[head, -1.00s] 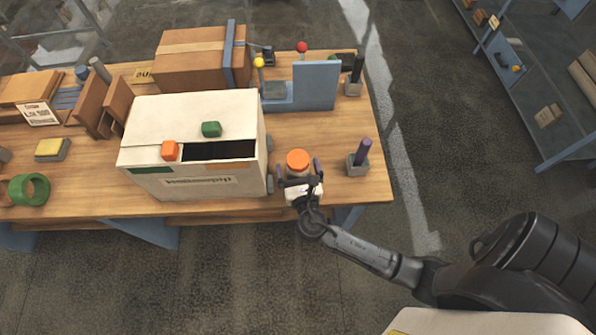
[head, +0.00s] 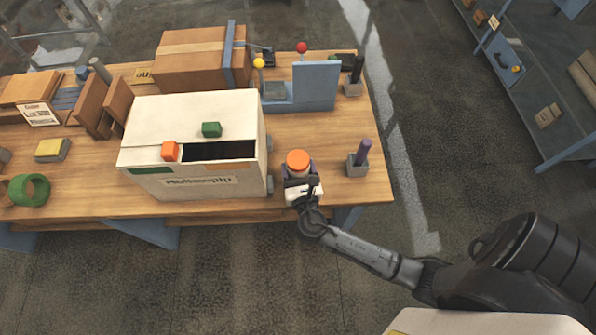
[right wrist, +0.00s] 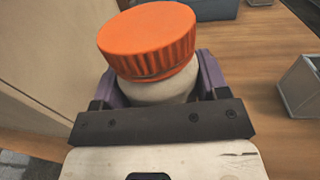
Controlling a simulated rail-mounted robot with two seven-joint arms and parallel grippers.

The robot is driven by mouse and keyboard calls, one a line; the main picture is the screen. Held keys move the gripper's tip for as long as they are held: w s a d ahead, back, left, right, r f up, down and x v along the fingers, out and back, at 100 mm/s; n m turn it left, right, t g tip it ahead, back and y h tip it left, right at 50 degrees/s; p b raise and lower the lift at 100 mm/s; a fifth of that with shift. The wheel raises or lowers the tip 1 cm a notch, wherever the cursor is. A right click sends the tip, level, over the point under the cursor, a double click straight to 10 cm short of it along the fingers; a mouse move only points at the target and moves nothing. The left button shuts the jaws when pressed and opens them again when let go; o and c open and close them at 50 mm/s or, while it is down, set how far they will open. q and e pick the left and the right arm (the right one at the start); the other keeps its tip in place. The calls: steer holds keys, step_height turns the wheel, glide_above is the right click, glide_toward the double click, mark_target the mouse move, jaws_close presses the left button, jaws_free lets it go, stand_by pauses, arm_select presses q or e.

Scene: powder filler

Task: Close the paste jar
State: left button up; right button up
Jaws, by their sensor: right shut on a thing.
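The paste jar (right wrist: 163,91) has a pale body and a ribbed orange lid (right wrist: 150,38). In the right wrist view the lid sits on top of the jar and looks slightly tilted. In the head view the orange lid (head: 298,157) shows at the table's front edge, right of the large white box. My right gripper (head: 298,172) is shut on the jar body below the lid, its purple fingers (right wrist: 211,76) on either side. The jar's lower part is hidden by the gripper. My left gripper is not in view.
The white box (head: 140,130), with a green and an orange block on it, stands close on the left. A grey holder (head: 357,166) with a purple stick stands to the right. A blue stand (head: 314,86) is behind. Bare wood (head: 320,130) lies between.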

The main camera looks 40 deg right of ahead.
mark_target(300, 171)
steer(key=shift+r, duration=0.15)
step_height(300, 171, up, 4)
steer(key=shift+p, duration=0.95)
steer(key=s+d+r+p, duration=0.1)
steer(key=s+d+r, duration=0.1)
steer(key=s, duration=0.3)
steer(key=s+d+r+p, duration=0.1)
steer(key=s+d+r, duration=0.2)
steer(key=s+r, duration=0.1)
steer(key=shift+s+r+p, duration=0.3)
steer(key=shift+s+r, duration=0.1)
steer(key=shift+s, duration=0.35)
